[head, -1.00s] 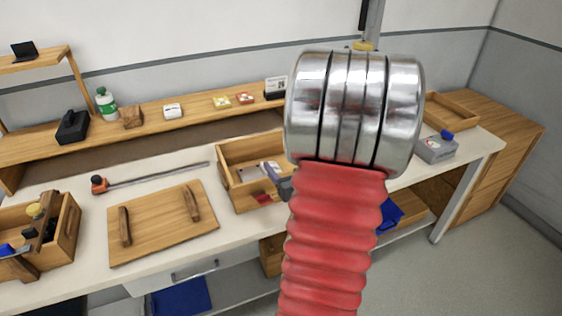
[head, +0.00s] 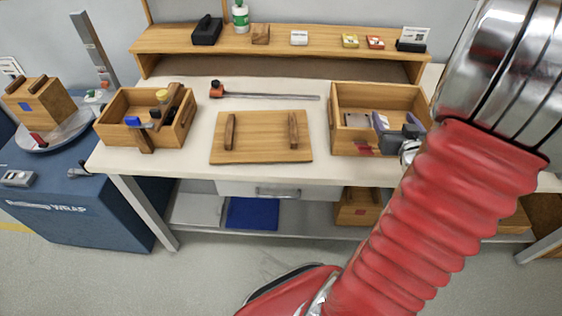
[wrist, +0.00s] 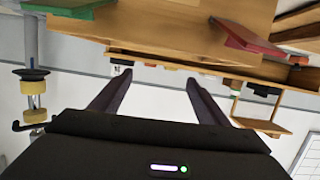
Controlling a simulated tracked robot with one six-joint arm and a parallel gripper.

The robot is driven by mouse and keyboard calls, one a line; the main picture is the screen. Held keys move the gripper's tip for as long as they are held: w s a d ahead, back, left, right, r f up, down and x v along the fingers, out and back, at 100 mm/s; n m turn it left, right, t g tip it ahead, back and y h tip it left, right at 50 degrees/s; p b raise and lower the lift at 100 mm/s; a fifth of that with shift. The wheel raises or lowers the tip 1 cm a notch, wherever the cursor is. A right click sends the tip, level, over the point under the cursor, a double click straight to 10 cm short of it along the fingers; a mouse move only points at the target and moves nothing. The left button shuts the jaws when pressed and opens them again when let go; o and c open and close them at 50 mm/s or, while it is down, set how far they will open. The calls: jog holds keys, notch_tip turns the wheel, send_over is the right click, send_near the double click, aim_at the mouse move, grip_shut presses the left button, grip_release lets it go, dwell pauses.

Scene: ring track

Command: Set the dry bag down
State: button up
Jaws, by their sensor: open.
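My gripper (head: 384,128) shows beyond my red arm, in front of or over the right wooden box (head: 345,98); I cannot tell its height. In the wrist view my gripper (wrist: 155,88) has its two dark fingers spread, with nothing between them. I cannot pick out a dry bag for certain. A flat blue item (head: 252,213) lies on the lower shelf under the bench. My arm hides part of the right side of the bench.
A wooden board with two handles (head: 261,137) lies mid-bench. A left wooden box (head: 172,138) holds tools. A bar clamp (head: 265,95) lies behind the board. A blue wrapping machine (head: 75,200) stands left. Small items line the raised shelf (head: 275,42). Floor in front is open.

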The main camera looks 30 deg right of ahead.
jog(key=w+a+r+n+g+y, duration=0.1)
jog(key=w+a+r+g, duration=0.15)
jog(key=a, duration=0.65)
jog(key=w+a+r+n+g+y, duration=0.1)
jog(key=w+a+r, duration=0.3)
jog(key=a, duration=0.5)
jog(key=s+a+n+g+y, duration=0.1)
jog(key=s+a, duration=0.3)
jog(key=a, duration=0.4)
jog(key=s+a+r+n+g+y, duration=0.1)
jog(key=s+a+y, duration=0.2)
jog(key=a, duration=0.4)
jog(key=s+a+r+n+g+y, duration=0.1)
jog(key=s+a+g, duration=0.1)
jog(key=s+a, duration=0.4)
jog(key=a, duration=0.2)
jog(key=shift+a+r+n+y, duration=0.2)
jog(key=shift+a+n+y, duration=0.15)
jog(key=shift+n+y, duration=0.05)
jog(key=shift+o, duration=0.2)
jog(key=shift+s, duration=0.1)
